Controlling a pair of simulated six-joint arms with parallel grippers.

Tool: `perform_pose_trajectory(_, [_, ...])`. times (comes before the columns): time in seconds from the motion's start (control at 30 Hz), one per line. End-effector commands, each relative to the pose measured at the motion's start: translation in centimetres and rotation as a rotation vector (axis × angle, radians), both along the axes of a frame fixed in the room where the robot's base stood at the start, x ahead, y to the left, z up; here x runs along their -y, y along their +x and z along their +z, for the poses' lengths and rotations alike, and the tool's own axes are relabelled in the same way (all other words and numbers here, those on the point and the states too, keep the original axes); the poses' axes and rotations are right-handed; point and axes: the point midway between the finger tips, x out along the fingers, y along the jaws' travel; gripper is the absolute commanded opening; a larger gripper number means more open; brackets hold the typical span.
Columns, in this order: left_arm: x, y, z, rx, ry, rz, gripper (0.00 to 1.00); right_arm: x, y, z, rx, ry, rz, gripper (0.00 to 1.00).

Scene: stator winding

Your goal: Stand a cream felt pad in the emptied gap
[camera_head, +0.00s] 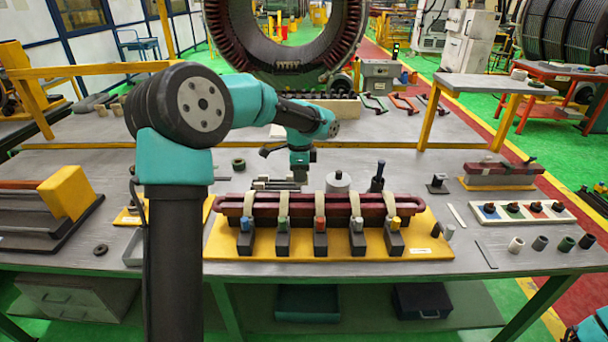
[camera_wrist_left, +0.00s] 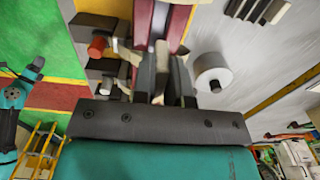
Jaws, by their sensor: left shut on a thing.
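The dark red coil (camera_head: 302,206) lies across the yellow fixture board (camera_head: 430,240), with cream strips over it and dark clamp blocks with coloured caps in front. My left gripper (camera_head: 299,176) is at the coil's back edge, left of its middle. In the left wrist view the gripper (camera_wrist_left: 163,78) is shut on a thin pale piece (camera_wrist_left: 161,54), which looks like a cream felt pad and is mostly hidden by the fingers. The coil (camera_wrist_left: 184,22) runs right behind the fingertips. I cannot tell whether the pad touches the coil or which gap is empty. My right gripper is not in view.
A pale grey cylinder (camera_head: 338,183) and a dark bottle (camera_head: 377,178) stand just behind the coil. A white tray with coloured pieces (camera_head: 522,212) and several small cylinders (camera_head: 540,243) are at the right.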

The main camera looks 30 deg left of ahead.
Motion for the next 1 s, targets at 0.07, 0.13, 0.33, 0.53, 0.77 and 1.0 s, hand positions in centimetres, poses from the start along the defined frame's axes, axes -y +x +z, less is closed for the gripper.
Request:
perform_pose_trajectory(0.07, [0.0, 0.0, 0.0, 0.000, 0.000, 0.001, 0.00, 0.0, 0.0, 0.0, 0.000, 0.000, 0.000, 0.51])
perform_pose_trajectory(0.13, [0.0, 0.0, 0.0, 0.000, 0.000, 0.002, 0.00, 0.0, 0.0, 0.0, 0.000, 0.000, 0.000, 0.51])
perform_pose_trajectory(0.33, [0.0, 0.0, -0.1, 0.000, 0.000, 0.003, 0.00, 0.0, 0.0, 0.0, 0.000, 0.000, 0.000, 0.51])
perform_pose_trajectory(0.53, [0.0, 0.0, -0.7, -0.001, 0.000, 0.003, 0.00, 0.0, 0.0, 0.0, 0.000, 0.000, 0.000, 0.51])
perform_pose_trajectory(0.77, [0.0, 0.0, -1.7, -0.001, 0.000, 0.004, 0.00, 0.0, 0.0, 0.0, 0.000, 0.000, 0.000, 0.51])
perform_pose_trajectory(1.0, [0.0, 0.0, -2.8, 0.000, 0.000, 0.004, 0.00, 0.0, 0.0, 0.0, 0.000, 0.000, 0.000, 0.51])
